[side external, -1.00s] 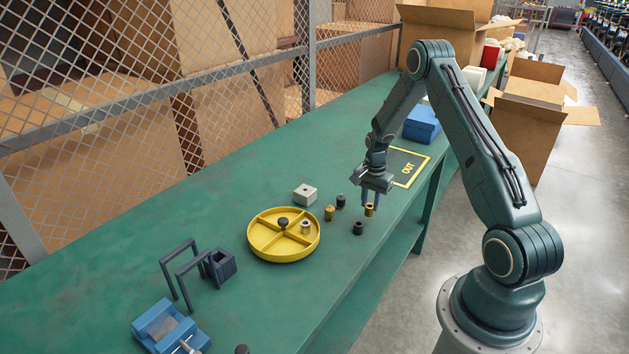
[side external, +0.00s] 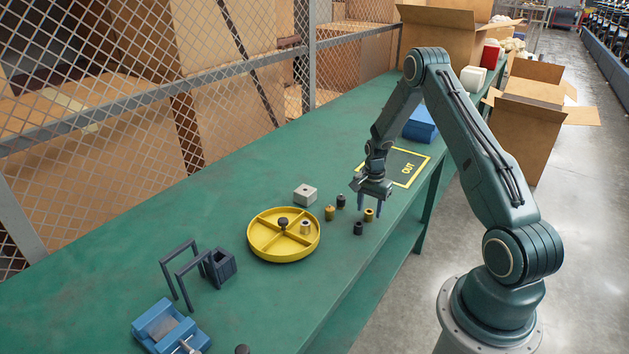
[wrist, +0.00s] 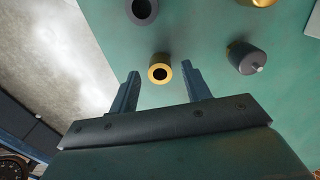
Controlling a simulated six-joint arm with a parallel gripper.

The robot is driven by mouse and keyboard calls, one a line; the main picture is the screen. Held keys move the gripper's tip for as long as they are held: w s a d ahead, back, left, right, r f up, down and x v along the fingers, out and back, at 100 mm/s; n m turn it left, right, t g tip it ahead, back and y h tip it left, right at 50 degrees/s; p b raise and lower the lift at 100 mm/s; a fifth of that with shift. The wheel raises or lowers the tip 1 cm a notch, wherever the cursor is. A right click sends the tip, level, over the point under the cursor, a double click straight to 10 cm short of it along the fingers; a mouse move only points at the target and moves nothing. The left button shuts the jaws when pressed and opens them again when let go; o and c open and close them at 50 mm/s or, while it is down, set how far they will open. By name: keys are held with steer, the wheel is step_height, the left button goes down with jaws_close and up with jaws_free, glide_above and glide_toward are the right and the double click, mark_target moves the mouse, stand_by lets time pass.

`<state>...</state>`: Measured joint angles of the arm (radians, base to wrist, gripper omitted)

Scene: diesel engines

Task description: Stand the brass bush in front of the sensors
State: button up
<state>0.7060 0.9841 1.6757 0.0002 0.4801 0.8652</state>
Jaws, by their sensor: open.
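The brass bush (side external: 368,215) stands upright on the green bench near its front edge. In the wrist view the brass bush (wrist: 159,76) shows its round bore between the fingertips, with a gap on each side. My gripper (side external: 370,207) is open and points down over it. Two small studded parts, probably the sensors, stand to its left: a brass one (side external: 329,213) and a dark one (side external: 341,202). The dark one also shows in the wrist view (wrist: 244,59), with a pale tip.
A black bush (side external: 358,229) stands close by, toward the front edge. A yellow divided tray (side external: 257,250) holding another bush is further left, with a pale block (side external: 305,195) behind. The marked OUT area (side external: 412,163) lies behind my gripper.

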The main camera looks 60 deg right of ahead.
mark_target(369, 211)
steer(key=shift+r, duration=0.1)
step_height(369, 211, up, 12)
stand_by(0.8)
steer(key=shift+r, duration=0.15)
stand_by(0.3)
